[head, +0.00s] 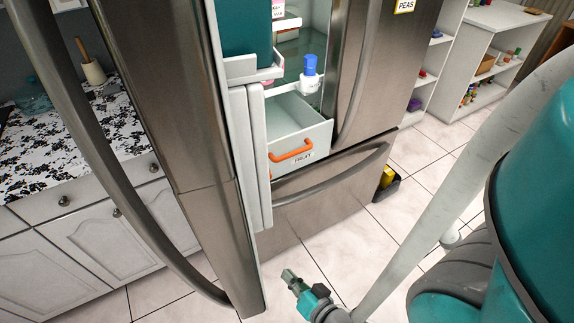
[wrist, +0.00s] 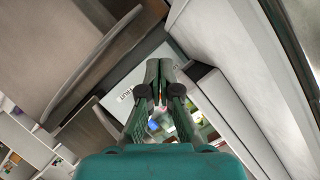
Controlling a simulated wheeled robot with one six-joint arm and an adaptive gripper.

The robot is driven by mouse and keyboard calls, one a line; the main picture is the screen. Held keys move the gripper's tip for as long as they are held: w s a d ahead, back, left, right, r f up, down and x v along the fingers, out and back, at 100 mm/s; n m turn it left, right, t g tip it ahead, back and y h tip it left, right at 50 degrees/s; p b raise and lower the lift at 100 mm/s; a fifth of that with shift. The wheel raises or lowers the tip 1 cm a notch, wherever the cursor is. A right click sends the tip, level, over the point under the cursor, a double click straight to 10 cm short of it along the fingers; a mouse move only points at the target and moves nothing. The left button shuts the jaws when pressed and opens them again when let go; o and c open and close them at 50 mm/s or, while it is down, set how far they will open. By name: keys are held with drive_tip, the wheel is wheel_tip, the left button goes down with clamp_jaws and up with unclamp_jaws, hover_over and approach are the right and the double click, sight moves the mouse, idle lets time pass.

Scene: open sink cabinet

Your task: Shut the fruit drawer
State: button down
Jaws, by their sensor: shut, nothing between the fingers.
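The fruit drawer (head: 312,143) is a pale, clear-walled box with an orange handle (head: 291,151) and a FRUIT label on its front. It stands pulled out of the open fridge compartment, above the lower steel freezer drawer (head: 335,185). In the wrist view, its white front (wrist: 122,82) shows beyond my gripper, with the label partly readable. My gripper (head: 288,274) is shut and empty, low in front of the fridge and apart from the drawer in the head view. Its closed fingers (wrist: 158,64) hide part of the drawer in the wrist view.
An open steel fridge door (head: 185,120) with shelf bins stands left of the drawer. White shelves (head: 480,60) stand at the right; tiled floor (head: 390,225) lies open before the fridge.

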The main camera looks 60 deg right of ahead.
drive_tip(key=w+d+m+h, duration=0.2)
drive_tip(key=w+d+m, duration=0.4)
drive_tip(key=d, duration=0.7)
drive_tip(key=d+r+m+t+h, duration=0.2)
drive_tip(key=d+r+m, duration=0.35)
drive_tip(key=d, duration=0.55)
drive_tip(key=x, duration=1.3)
drive_tip(key=shift+w+r, duration=0.15)
drive_tip(key=shift+w, duration=0.35)
drive_tip(key=shift+a, duration=0.1)
